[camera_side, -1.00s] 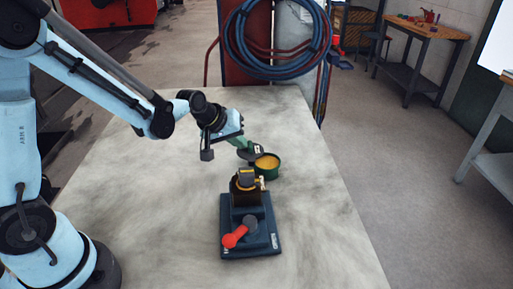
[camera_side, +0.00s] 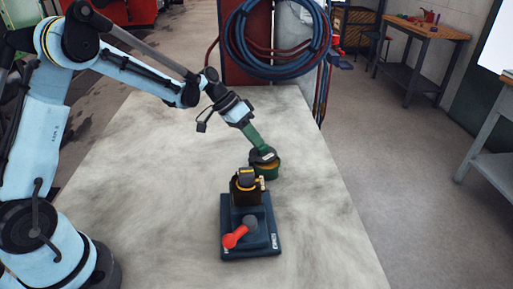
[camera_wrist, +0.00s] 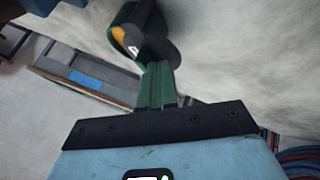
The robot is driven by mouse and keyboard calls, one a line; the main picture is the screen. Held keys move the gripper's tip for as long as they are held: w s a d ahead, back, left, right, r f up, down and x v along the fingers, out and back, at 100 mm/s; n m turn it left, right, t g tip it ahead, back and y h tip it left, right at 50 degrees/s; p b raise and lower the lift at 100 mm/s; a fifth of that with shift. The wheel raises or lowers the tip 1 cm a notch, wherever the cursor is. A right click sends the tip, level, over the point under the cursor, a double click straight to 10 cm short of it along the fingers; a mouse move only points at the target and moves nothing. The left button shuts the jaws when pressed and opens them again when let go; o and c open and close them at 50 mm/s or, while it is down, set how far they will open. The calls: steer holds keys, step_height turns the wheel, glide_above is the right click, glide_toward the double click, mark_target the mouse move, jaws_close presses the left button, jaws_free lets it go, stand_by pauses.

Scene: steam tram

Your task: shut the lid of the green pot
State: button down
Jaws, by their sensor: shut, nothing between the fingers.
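The green pot (camera_side: 266,173) stands on the table behind the dark blue device. Its dark lid (camera_side: 263,157) is over most of the pot's mouth, tilted, with a thin yellow strip of the contents showing beneath it. In the wrist view the pot (camera_wrist: 120,33) shows a patch of yellow beside the dark lid (camera_wrist: 157,45). My gripper (camera_side: 260,149) has green fingers, shut and empty, reaching down to the lid. In the wrist view the fingertips (camera_wrist: 158,66) overlap the lid's edge and seem to touch it.
A dark blue device (camera_side: 248,225) with a red-knobbed lever (camera_side: 236,237) stands close in front of the pot. The pale table (camera_side: 150,190) is clear to the left and right. Coiled hoses (camera_side: 277,40) hang beyond the table's far edge.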

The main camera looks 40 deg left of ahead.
mark_target(274, 155)
steer(key=m+g, duration=0.1)
steer(key=d+m+g, duration=0.1)
steer(key=m, duration=0.1)
steer(key=shift+w+d+h, duration=0.25)
steer(key=shift+w+h, duration=0.05)
steer(key=shift+h, duration=0.1)
steer(key=shift+d, duration=0.8)
